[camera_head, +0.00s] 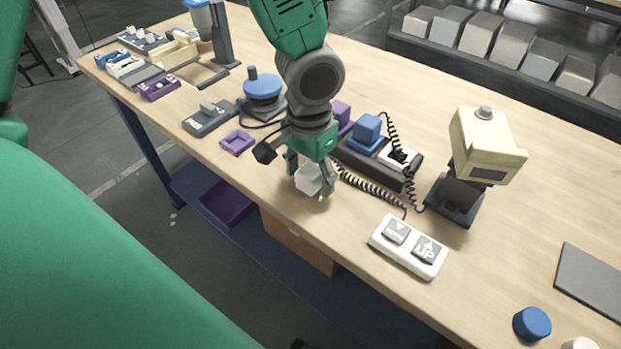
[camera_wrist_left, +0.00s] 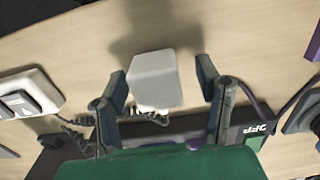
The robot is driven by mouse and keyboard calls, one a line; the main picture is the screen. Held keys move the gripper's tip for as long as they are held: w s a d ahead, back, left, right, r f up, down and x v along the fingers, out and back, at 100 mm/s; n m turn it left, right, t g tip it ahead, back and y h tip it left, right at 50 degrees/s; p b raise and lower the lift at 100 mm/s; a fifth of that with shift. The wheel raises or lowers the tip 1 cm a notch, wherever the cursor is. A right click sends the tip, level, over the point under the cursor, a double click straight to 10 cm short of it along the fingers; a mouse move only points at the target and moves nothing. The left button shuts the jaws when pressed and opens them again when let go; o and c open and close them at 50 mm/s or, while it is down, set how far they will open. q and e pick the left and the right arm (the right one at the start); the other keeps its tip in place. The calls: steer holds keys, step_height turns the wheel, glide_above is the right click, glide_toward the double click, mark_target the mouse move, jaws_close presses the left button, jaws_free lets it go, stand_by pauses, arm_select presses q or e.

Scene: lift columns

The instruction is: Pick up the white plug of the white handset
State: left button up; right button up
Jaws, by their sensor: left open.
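The white plug (camera_head: 308,179) is a small white block near the table's front edge. My left gripper (camera_head: 311,172) points down over it and is open, with one finger on each side. In the left wrist view the plug (camera_wrist_left: 153,80) sits between the fingers (camera_wrist_left: 161,78), close to the left one, with a clear gap on the right. Its metal contacts show at its lower edge. The white handset (camera_head: 408,246), with grey down and UP buttons, lies to the right. Its coiled dark cord runs toward the plug. My right gripper is not in view.
A dark control box (camera_head: 378,162) with blue and white plugs stands behind the plug. A beige column head (camera_head: 487,145) stands to the right. The table's front edge is close.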

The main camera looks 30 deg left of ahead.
mark_target(310, 170)
arm_select(q)
steer(key=shift+s+d+r, duration=0.1)
steer(key=shift+c, duration=0.4)
steer(key=shift+d, duration=0.1)
steer(key=c, duration=1.1)
step_height(310, 170, up, 10)
steer(key=shift+p, duration=1.1)
